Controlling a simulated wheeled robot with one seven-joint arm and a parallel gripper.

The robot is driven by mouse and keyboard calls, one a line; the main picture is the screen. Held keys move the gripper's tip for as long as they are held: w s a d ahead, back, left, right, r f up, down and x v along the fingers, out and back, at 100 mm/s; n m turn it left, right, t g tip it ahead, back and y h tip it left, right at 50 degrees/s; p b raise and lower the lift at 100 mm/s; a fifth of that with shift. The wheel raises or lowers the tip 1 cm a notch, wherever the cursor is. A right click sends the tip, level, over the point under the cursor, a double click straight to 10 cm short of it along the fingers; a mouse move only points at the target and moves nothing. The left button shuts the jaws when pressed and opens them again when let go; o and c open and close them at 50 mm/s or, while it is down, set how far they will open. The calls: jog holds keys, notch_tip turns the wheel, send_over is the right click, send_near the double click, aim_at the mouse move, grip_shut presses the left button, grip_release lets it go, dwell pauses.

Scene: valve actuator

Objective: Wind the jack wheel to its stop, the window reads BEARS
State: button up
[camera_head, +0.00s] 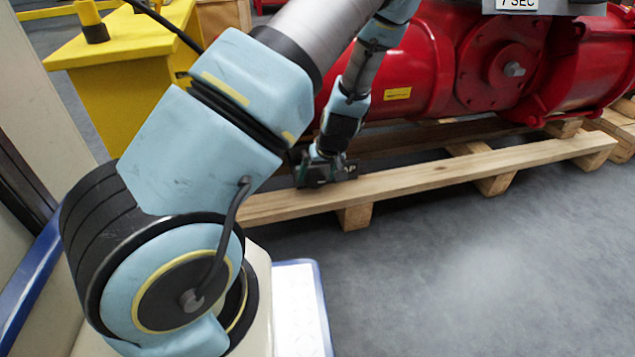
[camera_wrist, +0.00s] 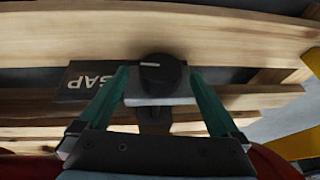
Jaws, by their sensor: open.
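The jack wheel (camera_wrist: 163,72) is a small black knob with a white mark, on a pale block in the wrist view. The dark window plate (camera_wrist: 88,82) to its left there reads GAP; its last letters also show beside my gripper in the head view (camera_head: 350,166). My gripper (camera_wrist: 159,75) is open, with one green finger on each side of the wheel; I cannot tell if either finger touches it. In the head view my gripper (camera_head: 325,172) is low at the wooden skid and hides the wheel.
A wooden skid (camera_head: 430,178) carries the large red actuator (camera_head: 425,60) behind my gripper. A yellow stand (camera_head: 125,80) is at the upper left. The grey floor (camera_head: 470,270) in front of the skid is clear.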

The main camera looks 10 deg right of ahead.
jog(key=shift+w+a+f, duration=0.15)
jog(key=shift+w+f, duration=0.05)
jog(key=shift+f, duration=0.35)
jog(key=c, duration=1.4)
jog(key=shift+o, duration=0.2)
jog(key=shift+r+y+p, duration=0.25)
jog(key=shift+y+p, duration=0.05)
jog(key=shift+p, duration=0.6)
